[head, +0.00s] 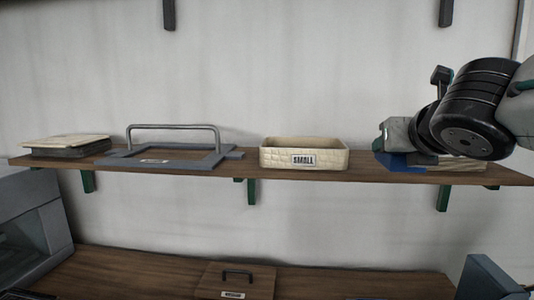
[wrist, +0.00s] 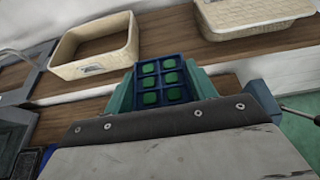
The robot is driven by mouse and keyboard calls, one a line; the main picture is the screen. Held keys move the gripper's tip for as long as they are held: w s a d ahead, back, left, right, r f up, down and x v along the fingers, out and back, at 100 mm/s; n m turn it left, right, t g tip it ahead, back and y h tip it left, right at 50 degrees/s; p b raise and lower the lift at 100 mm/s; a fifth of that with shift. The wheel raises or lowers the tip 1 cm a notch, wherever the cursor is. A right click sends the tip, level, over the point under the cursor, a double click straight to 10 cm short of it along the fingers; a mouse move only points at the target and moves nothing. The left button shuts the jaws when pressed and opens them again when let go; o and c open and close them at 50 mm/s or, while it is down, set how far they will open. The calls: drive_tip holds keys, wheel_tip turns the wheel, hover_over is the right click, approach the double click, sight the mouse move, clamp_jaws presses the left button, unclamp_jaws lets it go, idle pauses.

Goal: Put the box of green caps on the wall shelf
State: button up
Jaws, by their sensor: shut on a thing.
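The box of green caps (wrist: 160,82) is a blue divided box with several green caps in its compartments. My gripper (wrist: 160,92) is shut on it, with a teal finger on either side in the wrist view. In the head view my gripper (head: 396,145) is at the right part of the wall shelf (head: 215,170), and a blue part of the box (head: 400,160) shows under it. I cannot tell whether the box touches the shelf. The shelf is a long brown board on green brackets. My arm hides part of its right end.
A cream basket (head: 303,154) labelled SMALL stands left of my gripper. Another cream basket (wrist: 250,14) shows in the wrist view. A grey frame with a handle (head: 170,153) and a cream-topped stack (head: 65,146) stand farther left. A lower counter (head: 140,270) holds a handled wooden lid (head: 237,280).

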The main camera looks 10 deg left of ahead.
hover_over(364, 166)
drive_tip(key=shift+f, duration=0.75)
drive_tip(key=shift+w+f, duration=0.1)
drive_tip(key=shift+f, duration=1.65)
drive_tip(key=shift+f, duration=0.15)
drive_tip(key=o, duration=0.8)
